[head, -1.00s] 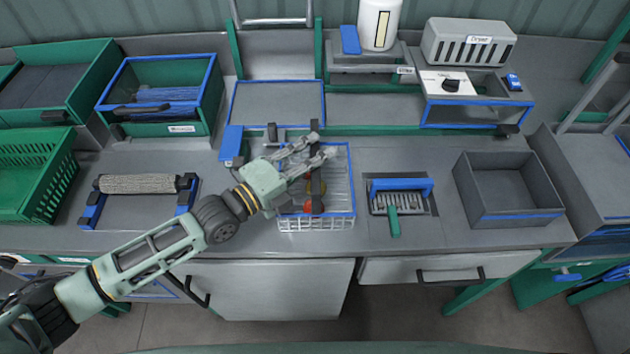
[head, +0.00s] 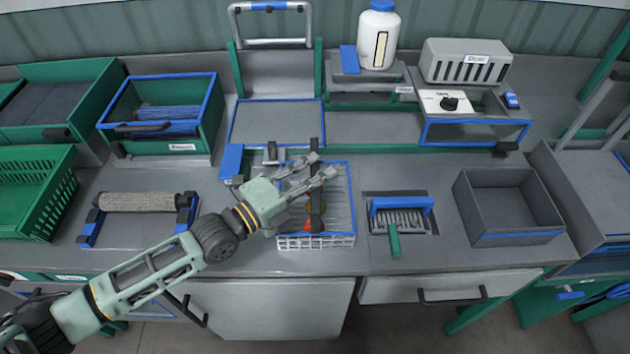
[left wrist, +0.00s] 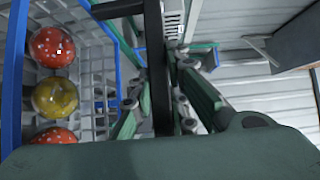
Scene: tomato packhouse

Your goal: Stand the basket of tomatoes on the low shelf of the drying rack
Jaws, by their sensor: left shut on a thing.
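The basket (head: 340,241) is a pale wire basket with a blue rim on the counter's middle; I cannot tell if it touches the counter. My left gripper (head: 322,166) is over it, shut on its dark upright handle (head: 316,212). In the left wrist view the handle (left wrist: 158,70) runs between the fingers. Tomatoes show there on the left: a speckled red one (left wrist: 52,47), a yellow one (left wrist: 55,96) and another red one (left wrist: 54,137). A blue-edged grey shelf (head: 277,122) between green posts stands behind the basket; I cannot tell whether it is the drying rack. My right gripper is not in view.
A brush tray with a blue bar (head: 402,204) and an empty grey bin (head: 510,205) are right of the basket. A roller stand (head: 140,202) and a green crate (head: 45,205) are to the left. A white bottle (head: 378,38) and a grey box (head: 465,63) stand behind.

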